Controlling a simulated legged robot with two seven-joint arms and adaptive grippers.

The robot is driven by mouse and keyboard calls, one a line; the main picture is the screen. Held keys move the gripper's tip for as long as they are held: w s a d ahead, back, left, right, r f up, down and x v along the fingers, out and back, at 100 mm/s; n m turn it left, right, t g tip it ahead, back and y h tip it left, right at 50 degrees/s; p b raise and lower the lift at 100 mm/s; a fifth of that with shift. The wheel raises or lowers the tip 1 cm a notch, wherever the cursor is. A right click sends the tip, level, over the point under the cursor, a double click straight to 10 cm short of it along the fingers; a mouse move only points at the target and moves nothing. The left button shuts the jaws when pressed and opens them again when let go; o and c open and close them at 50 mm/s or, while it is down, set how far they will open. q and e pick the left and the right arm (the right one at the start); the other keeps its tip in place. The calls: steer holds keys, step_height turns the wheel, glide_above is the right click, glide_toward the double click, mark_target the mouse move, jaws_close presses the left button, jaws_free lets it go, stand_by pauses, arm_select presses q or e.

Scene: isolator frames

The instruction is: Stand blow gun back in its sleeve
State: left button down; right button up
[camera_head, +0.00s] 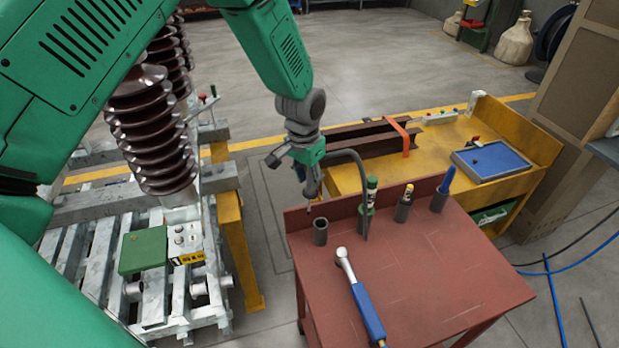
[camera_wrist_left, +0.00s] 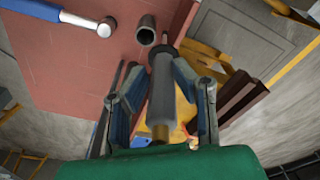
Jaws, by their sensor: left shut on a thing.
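The blow gun (camera_wrist_left: 162,88) is a grey cylinder with a brass-coloured end near my palm and a narrower dark end pointing away. My left gripper (camera_head: 311,188) is shut on it, as the left wrist view shows. In the head view the fingers mostly hide it, and it hangs roughly upright above the table's back left corner. An empty grey sleeve (camera_head: 320,232) stands just below the gripper; its open mouth also shows in the left wrist view (camera_wrist_left: 146,33). The gun's far end looks close to the sleeve but outside it; whether they touch I cannot tell. My right gripper is not in view.
The red table (camera_head: 430,265) also bears a blue-handled ratchet (camera_head: 366,305) and sleeves holding a green (camera_head: 371,190), a yellow and a blue (camera_head: 446,182) tool. A bent grey tube (camera_head: 361,190) rises close right of the gripper. Insulators and a slatted pallet stand left.

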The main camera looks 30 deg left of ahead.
arm_select(q)
steer(key=shift+a, duration=0.2)
steer(key=shift+h, duration=0.5)
steer(key=shift+d, duration=1.65)
steer(key=shift+a, duration=0.1)
